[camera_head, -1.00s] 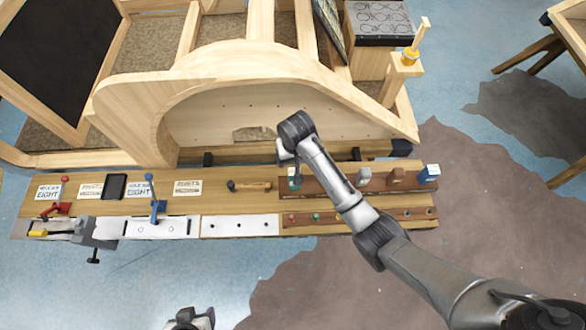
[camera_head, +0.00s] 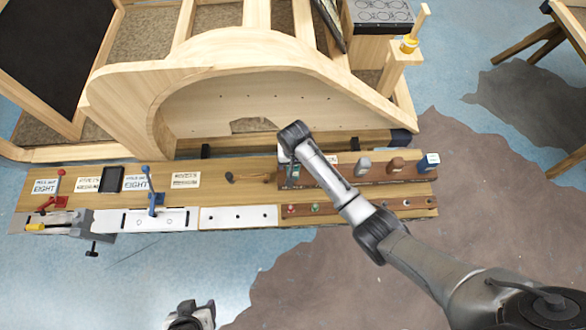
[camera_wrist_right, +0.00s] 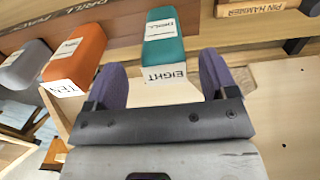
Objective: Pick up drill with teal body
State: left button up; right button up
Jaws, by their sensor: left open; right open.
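The drill with the teal body (camera_wrist_right: 163,40) stands in the right wrist view with a "DRILL" label on top and a white "EIGHT" label on the side facing me. My right gripper (camera_wrist_right: 157,68) is open, its two purple fingers pointing at the drill, one toward each side. The drill appears beyond or between the fingertips; contact cannot be told. In the head view the drill (camera_head: 292,172) is partly covered by my right arm at the rack. My left gripper (camera_head: 192,314) is open and empty at the bottom edge, away from the bench.
An orange block (camera_wrist_right: 76,55) labelled "TEN" and a grey block (camera_wrist_right: 25,64) stand left of the drill in the wrist view. The workbench (camera_head: 225,195) carries a hammer (camera_head: 248,178) and a vise (camera_head: 90,226). A wooden frame (camera_head: 215,70) rises behind.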

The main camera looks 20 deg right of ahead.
jog(key=shift+w+f+b, duration=0.15)
jog(key=shift+f+b, duration=0.05)
jog(key=shift+f, duration=1.1)
jog(key=shift+w+f+b, duration=0.1)
jog(key=shift+f+b, duration=0.05)
jog(key=shift+f, duration=1.1)
jog(key=shift+a, duration=0.1)
jog(key=c, duration=1.2)
